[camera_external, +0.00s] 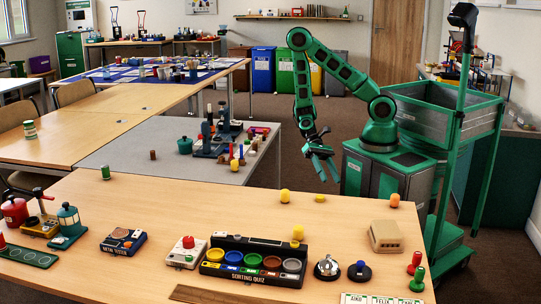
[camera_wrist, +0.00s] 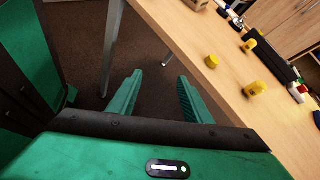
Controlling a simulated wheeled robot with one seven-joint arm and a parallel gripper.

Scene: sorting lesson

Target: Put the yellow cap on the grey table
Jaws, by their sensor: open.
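A short, flat yellow cap (camera_external: 320,198) lies near the far edge of the near wooden table; it also shows in the wrist view (camera_wrist: 212,61), right of the fingers. My gripper (camera_external: 327,178) points down beyond that edge. In the wrist view its green fingers (camera_wrist: 160,75) are apart with nothing between them, over the floor beside the table. The grey table (camera_external: 112,156) stands behind and left of the near table.
Two other yellow pieces (camera_external: 285,196) (camera_external: 298,233) stand near the cap, with an orange piece (camera_external: 395,200) to the right. The sorting quiz tray (camera_external: 253,270) is nearer the camera. Tools and small pieces crowd the grey table's right part; its left part is clear.

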